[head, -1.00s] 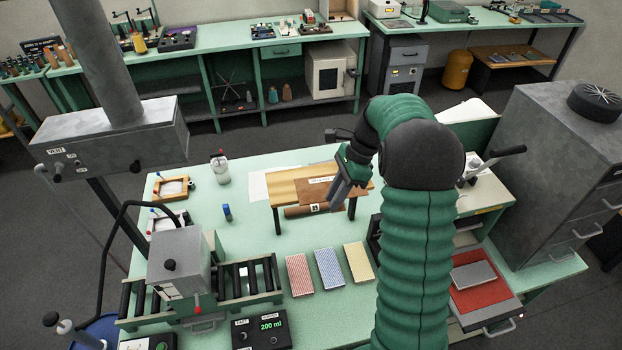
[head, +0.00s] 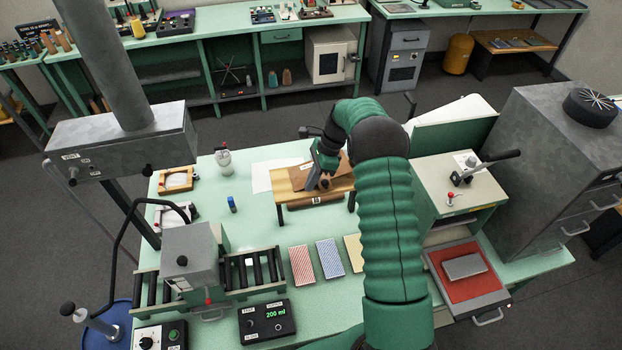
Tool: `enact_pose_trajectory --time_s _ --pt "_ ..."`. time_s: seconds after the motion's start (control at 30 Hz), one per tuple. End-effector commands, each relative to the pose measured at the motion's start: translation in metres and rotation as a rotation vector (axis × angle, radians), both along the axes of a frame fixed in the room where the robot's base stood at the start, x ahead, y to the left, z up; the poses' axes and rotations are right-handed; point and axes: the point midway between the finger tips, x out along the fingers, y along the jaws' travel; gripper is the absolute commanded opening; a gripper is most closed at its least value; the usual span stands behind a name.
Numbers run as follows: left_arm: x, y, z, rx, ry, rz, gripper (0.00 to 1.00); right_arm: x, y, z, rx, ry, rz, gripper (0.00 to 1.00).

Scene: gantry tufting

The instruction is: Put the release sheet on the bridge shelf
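The bridge shelf (head: 341,188) is a low wooden stand on dark legs, at the middle of the green table. A thin brown sheet, which I take for the release sheet (head: 300,179), shows at the shelf top beside my gripper. It has a small white label and is partly hidden by the gripper and arm. My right gripper (head: 318,184) points down at the shelf top, over or against the sheet. I cannot tell whether its fingers are shut on the sheet, or whether the sheet rests fully on the shelf. My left gripper is out of view.
A brown roll (head: 303,201) lies under the shelf's front edge. Red (head: 302,265) and blue (head: 329,258) patterned cards and a partly hidden yellow one lie in front. A roller frame (head: 257,271) stands front left. A white cup (head: 224,161) and blue bottle (head: 232,204) stand left.

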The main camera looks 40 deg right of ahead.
Motion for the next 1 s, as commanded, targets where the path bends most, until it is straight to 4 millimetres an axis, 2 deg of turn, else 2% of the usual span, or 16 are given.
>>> enact_pose_trajectory --time_s 0.57,0.67,0.9,1.0 --pt "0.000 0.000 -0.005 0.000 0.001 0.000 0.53 -0.001 0.000 -0.012 0.000 0.000 -0.001 0.00" --pt "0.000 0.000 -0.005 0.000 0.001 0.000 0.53 -0.001 0.000 -0.013 0.000 0.000 -0.001 0.10" --pt "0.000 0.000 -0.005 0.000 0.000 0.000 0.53 -0.001 0.000 -0.012 0.000 0.000 -0.001 0.41" --pt "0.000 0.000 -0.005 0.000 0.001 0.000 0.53 0.000 0.000 -0.013 -0.001 0.000 -0.001 0.41"
